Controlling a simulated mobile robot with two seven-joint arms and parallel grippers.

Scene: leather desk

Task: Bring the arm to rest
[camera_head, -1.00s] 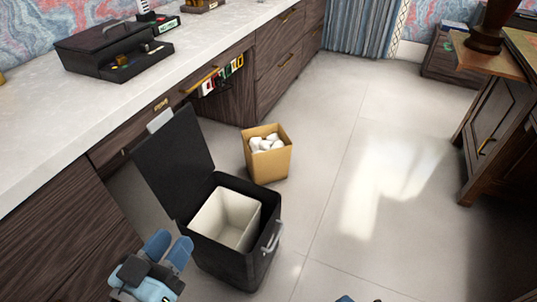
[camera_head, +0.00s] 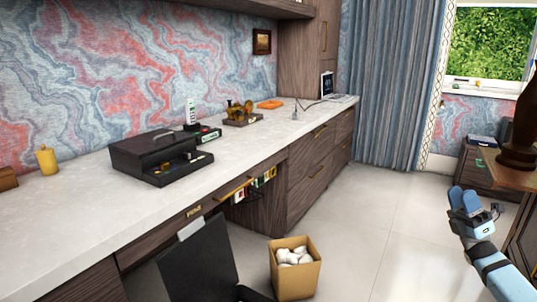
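My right gripper (camera_head: 464,199) is raised at the right side of the head view, in front of the pale floor. Its two blue fingers point up and lie close together. I see nothing held between them, but I cannot tell whether they are fully shut. My blue and grey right arm (camera_head: 500,272) comes in from the lower right corner. My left gripper and arm are out of view.
A dark cabinet (camera_head: 524,230) stands close to the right arm. A long light-topped desk (camera_head: 80,220) runs along the left, with a black organizer box (camera_head: 165,160) on it. Open floor (camera_head: 400,220) lies between.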

